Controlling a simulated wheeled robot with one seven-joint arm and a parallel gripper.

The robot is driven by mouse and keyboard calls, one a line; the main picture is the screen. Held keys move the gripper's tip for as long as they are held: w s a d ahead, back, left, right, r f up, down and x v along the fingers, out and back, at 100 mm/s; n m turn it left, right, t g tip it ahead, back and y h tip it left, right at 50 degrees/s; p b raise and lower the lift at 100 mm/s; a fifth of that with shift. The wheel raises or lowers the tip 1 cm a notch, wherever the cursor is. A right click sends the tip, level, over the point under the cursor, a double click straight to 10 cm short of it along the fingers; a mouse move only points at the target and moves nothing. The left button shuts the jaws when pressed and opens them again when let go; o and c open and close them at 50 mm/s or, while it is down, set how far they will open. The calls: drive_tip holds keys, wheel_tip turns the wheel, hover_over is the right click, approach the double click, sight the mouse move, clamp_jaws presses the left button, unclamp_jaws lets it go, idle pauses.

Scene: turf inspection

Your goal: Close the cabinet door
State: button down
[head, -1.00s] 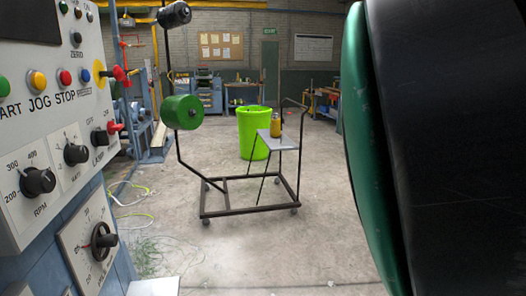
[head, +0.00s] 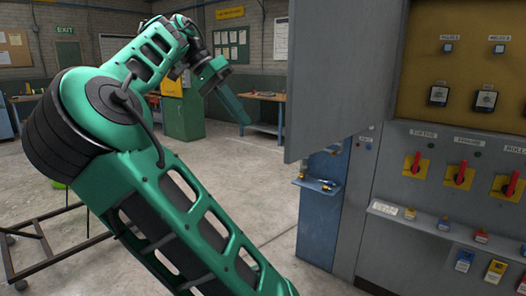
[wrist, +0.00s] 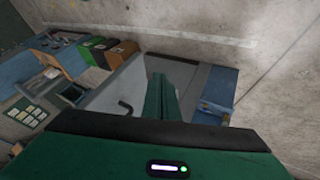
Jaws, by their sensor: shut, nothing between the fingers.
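The grey cabinet (head: 385,215) stands at the right in the head view. Its door (head: 335,70) is swung open, standing out to the left of the yellow panel interior. My gripper (head: 243,117) points downward to the left of the door, with a visible gap in the picture; its depth relative to the door is hard to judge. In the wrist view my gripper's green fingers (wrist: 167,88) are together and empty. A grey panel with a dark curved handle (wrist: 125,107) shows beside them; I cannot tell for sure that it is the door.
A blue unit (head: 322,210) with small fittings stands beside the cabinet, below the door. Switches with red handles (head: 460,174) project from the cabinet front. A green cabinet (head: 183,117) and workbench (head: 262,112) stand farther back. Concrete floor between is clear.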

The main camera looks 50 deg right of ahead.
drive_tip(key=s+d+f, duration=0.4)
drive_tip(key=s+f, duration=0.4)
drive_tip(key=shift+s+f, duration=0.15)
drive_tip(key=shift+s, duration=0.1)
drive_tip(key=shift+d, duration=0.1)
idle(0.3)
